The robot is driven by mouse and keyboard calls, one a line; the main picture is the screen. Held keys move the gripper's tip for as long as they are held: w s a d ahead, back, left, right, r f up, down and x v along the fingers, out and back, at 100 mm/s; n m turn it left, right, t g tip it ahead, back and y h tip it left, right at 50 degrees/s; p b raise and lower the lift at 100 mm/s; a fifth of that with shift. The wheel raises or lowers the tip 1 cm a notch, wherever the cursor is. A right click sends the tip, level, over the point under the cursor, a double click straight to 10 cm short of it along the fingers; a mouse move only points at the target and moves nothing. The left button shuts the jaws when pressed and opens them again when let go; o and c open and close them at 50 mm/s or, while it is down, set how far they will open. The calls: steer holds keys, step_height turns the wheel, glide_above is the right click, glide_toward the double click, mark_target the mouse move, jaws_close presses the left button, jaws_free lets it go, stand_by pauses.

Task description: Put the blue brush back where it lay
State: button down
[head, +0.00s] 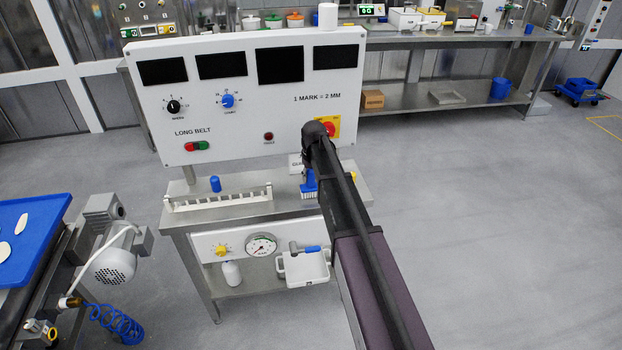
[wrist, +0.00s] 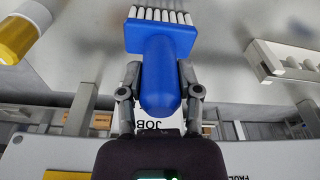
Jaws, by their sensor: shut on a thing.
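The blue brush (head: 309,185) is in my gripper, above the right part of the steel bench (head: 345,190) in the head view. In the wrist view, the fingers of my gripper (wrist: 158,72) are shut on the sides of the brush's blue handle (wrist: 157,88). Its wide blue head and white bristles (wrist: 163,14) point away from my gripper. In the head view the bristles hang downward near the bench top. I cannot tell whether they touch it. My arm hides part of the bench to the right of the brush.
A white notched rack (head: 220,199) stands left of the brush, with a blue cylinder (head: 215,184) behind it. A control panel (head: 245,95) rises behind the bench. Below the front edge are a gauge (head: 261,245) and a white tray (head: 303,270).

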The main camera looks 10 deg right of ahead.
mark_target(312, 189)
steer(key=shift+f, duration=0.1)
steer(key=shift+c, duration=1.5)
jaws_free()
steer(key=shift+r, duration=0.2)
steer(key=r+p, duration=0.4)
steer(key=s+r+p, duration=0.1)
steer(key=r+p, duration=0.6)
steer(key=p, duration=0.1)
steer(key=shift+s+d+r, duration=0.15)
steer(key=shift+s+r, duration=0.1)
steer(key=shift+r, duration=0.15)
steer(key=s+m+g, duration=0.1)
steer(key=s+m, duration=0.1)
steer(key=s, duration=2.5)
steer(key=shift+s, duration=0.4)
